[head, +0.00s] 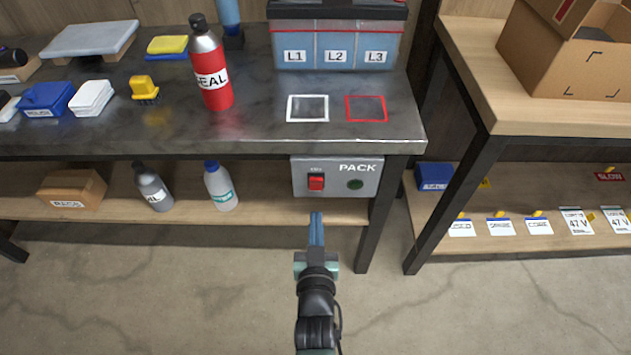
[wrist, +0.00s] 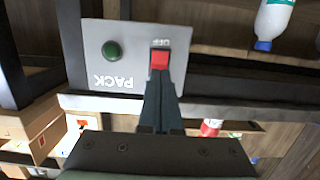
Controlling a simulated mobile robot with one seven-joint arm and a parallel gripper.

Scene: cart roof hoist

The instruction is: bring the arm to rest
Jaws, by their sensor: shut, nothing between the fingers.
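My gripper (head: 316,218) is shut and empty, its fingers pointing up and forward at the workbench. It is just below a grey PACK box (head: 336,188) fixed under the bench top. The box carries a red switch (head: 316,182) and a dark green round lamp or button (head: 355,184). In the wrist view, turned upside down, the shut fingers (wrist: 160,84) overlap the lower edge of the red switch (wrist: 159,60), which has OFF printed beside it. I cannot tell whether the fingertips touch it. The green round part (wrist: 111,49) also shows there.
The bench top (head: 262,130) holds a red SEAL bottle (head: 210,70) and an L1-L2-L3 unit (head: 335,45). The lower shelf (head: 110,205) bears bottles and a carton. A second table (head: 460,70) with an open box (head: 570,60) stands right. The floor in front is clear.

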